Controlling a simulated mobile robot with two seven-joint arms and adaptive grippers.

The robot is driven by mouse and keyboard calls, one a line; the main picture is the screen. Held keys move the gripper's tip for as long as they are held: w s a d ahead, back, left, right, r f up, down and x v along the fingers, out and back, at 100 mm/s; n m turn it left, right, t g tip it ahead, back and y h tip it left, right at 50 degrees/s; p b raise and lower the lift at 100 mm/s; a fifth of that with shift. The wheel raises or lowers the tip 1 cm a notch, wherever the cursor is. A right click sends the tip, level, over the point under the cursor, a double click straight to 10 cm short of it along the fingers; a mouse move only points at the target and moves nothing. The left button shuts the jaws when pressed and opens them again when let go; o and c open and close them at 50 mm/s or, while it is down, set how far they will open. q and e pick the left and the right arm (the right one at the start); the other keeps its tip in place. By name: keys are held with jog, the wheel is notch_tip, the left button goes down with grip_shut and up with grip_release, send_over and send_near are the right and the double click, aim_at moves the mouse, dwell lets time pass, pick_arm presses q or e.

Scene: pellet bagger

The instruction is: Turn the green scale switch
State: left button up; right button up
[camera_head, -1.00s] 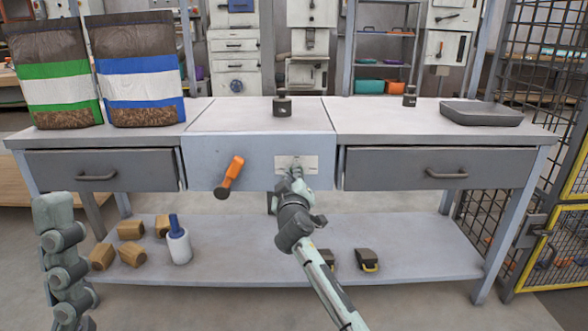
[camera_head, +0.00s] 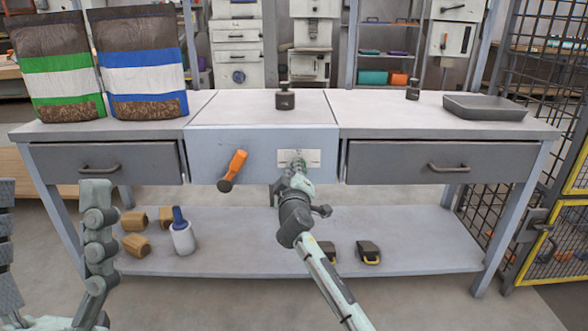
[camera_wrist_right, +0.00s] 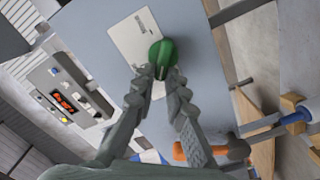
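The green scale switch (camera_wrist_right: 162,55) is a round green knob on a pale plate (camera_wrist_right: 130,43), fixed to the blue-grey front panel of the bench. In the head view the plate (camera_head: 313,158) shows in the middle of that panel, and my right gripper (camera_head: 298,170) covers most of the knob. In the right wrist view, the two fingers of my right gripper (camera_wrist_right: 161,80) are drawn in close, one on each side of the knob, and appear to grip it. My left arm shows at the lower left of the head view; its gripper is out of view.
An orange-handled tool (camera_head: 233,171) sits on the panel left of the switch. Grey drawers (camera_head: 430,163) flank the panel. Two filled bags (camera_head: 143,65) and a dark tray (camera_head: 485,107) stand on top. The lower shelf (camera_head: 230,250) holds brown blocks and a white bottle (camera_head: 182,236).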

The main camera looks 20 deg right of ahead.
jog(key=o, duration=0.3)
jog(key=shift+o, duration=0.2)
jog(key=v, duration=1.2)
jog(key=shift+s+a, duration=0.1)
